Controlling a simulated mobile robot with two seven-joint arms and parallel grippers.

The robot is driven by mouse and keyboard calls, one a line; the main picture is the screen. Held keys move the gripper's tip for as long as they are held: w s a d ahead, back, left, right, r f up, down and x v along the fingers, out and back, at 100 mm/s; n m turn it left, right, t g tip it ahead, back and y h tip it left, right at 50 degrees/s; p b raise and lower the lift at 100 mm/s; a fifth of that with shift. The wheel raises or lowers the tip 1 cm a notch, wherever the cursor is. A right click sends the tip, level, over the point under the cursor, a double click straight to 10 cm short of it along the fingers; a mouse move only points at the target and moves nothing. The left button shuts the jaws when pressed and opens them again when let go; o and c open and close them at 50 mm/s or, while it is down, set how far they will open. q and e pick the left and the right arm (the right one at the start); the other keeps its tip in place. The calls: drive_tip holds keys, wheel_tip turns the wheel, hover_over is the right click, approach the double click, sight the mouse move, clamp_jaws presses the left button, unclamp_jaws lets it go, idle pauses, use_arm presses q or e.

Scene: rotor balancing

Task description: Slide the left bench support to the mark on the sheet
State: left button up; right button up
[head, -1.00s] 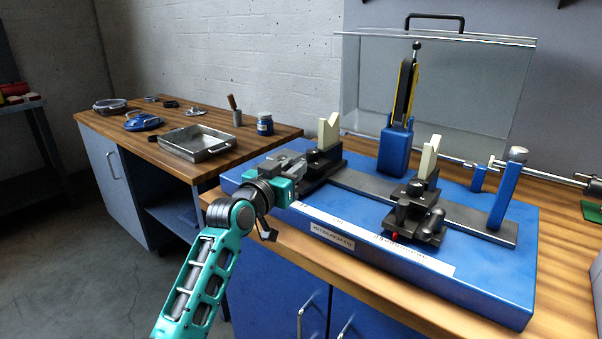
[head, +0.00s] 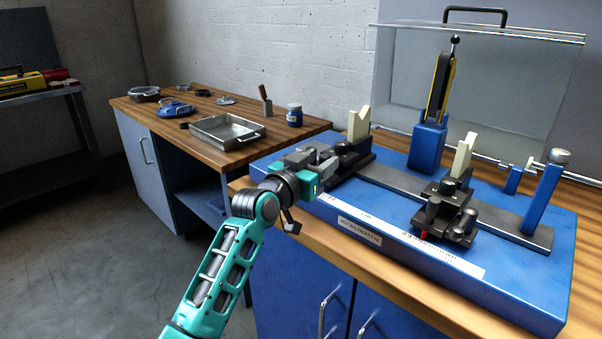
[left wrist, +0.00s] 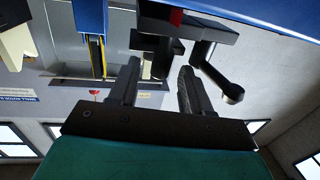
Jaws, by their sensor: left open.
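The left bench support has a cream V-block (head: 358,126) on a black carriage (head: 352,157), near the left end of the dark rail on the blue bench. My left gripper (head: 322,157) is level with this carriage at its front left, fingers toward it. In the left wrist view the two fingers (left wrist: 157,78) are apart, with a dark part of the support (left wrist: 155,57) just beyond or between them; I cannot tell whether they touch. A white scale strip (head: 420,243) runs along the bench's front edge. I cannot make out a sheet or its mark. My right gripper is out of view.
The right support's V-block (head: 463,155) stands further right on the rail (head: 400,182), its black carriage with knobs in front. A blue post (head: 541,195) stands at the rail's right end. A clear guard (head: 400,80) stands behind. A metal tray (head: 222,135) sits on the left wooden table.

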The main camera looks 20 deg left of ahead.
use_arm(q)
drive_tip(key=s+a+p, duration=0.1)
drive_tip(key=s+a, duration=0.1)
drive_tip(key=s, duration=0.9)
drive_tip(key=shift+s+a, duration=0.2)
drive_tip(key=shift+s, duration=0.2)
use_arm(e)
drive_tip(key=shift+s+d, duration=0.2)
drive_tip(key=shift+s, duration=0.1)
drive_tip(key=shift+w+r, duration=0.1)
use_arm(q)
drive_tip(key=s+d+f+g+p, duration=0.2)
drive_tip(key=s+d+f+g, duration=0.1)
drive_tip(key=s+f, duration=0.7)
drive_tip(key=s+d+f+g+y+p, duration=0.1)
drive_tip(key=s+d+f+g+p, duration=0.2)
drive_tip(key=s+f, duration=0.7)
wheel_tip(320, 180, down, 5)
drive_tip(key=shift+s+d+r+g, duration=0.1)
drive_tip(key=shift+s+d+g, duration=0.1)
drive_tip(key=shift+d+g, duration=0.15)
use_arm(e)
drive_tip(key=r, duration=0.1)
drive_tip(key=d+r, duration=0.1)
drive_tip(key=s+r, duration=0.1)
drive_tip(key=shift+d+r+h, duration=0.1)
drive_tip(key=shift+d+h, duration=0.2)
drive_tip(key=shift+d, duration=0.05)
use_arm(q)
drive_tip(key=shift+p, duration=0.3)
